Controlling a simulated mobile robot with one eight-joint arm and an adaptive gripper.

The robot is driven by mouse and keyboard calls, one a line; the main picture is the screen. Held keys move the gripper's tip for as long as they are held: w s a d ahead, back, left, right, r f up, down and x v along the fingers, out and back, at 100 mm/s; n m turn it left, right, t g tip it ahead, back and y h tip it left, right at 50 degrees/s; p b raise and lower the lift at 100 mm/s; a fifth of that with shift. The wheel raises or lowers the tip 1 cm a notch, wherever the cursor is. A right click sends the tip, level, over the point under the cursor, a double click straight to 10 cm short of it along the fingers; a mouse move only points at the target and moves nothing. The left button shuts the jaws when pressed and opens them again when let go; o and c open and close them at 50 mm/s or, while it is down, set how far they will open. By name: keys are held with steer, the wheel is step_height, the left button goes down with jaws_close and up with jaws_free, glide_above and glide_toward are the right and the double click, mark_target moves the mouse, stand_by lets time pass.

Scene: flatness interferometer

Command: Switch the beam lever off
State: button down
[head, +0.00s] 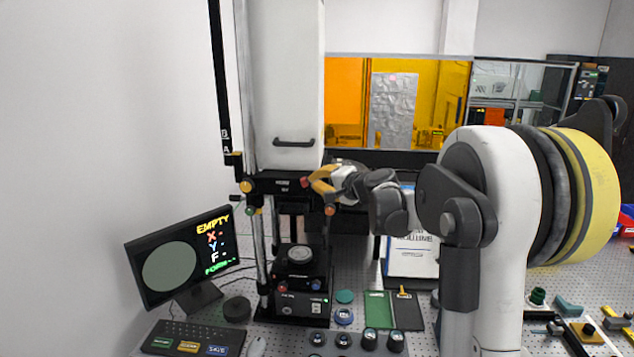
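The interferometer is a tall white and black instrument (284,90) at the centre left. A black crossbar (275,181) runs below its white housing. A small red knob (304,182) sits at the crossbar's right end, and a yellow knob (246,186) at its left end. I cannot tell for certain which of these is the beam lever. My gripper (312,183), with yellow fingers, reaches in from the right, beside the red knob. Contact with it cannot be made out. The fingers are too small to tell whether they are open or shut, and nothing is visibly held.
A black stage (299,256) stands on a control box (300,304) below the crossbar. A monitor (182,262) reading "EMPTY" and a keyboard (193,338) are at left. Green (377,308) and dark pads and several round parts crowd the perforated table. A clipboard (413,258) stands behind my arm.

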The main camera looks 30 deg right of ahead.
mark_target(304, 184)
steer(key=shift+w+a+r+n+g+h+p, duration=0.2)
steer(key=shift+w+a+n+g+h+p, duration=0.15)
steer(key=shift+n+g+h, duration=0.2)
stand_by(0.4)
steer(key=shift+w+a+n+g+h+p, duration=0.35)
steer(key=shift+a+n+g+h, duration=0.35)
steer(key=shift+n+g, duration=0.2)
steer(key=shift+w+a+f+n+g+h, duration=0.15)
steer(key=shift+w+a+n+g+h, duration=0.25)
steer(key=shift+a+n+g+h, duration=0.4)
steer(key=shift+w+a+f+n+g+h, duration=0.2)
steer(key=shift+f+n+g+h, duration=0.1)
steer(key=shift+g+h, duration=0.25)
steer(key=shift+w+a+f+n+g+h, duration=0.15)
steer(key=shift+w+n+g+h, duration=0.1)
steer(key=shift+g+h, duration=0.2)
steer(key=shift+s, duration=0.1)
steer(key=shift+s+d+b, duration=0.15)
steer(key=shift+d+b, duration=0.05)
steer(key=shift+b, duration=0.1)
steer(key=shift+s+d+f, duration=0.25)
steer(key=shift+s+d, duration=0.1)
steer(key=shift+d, duration=0.2)
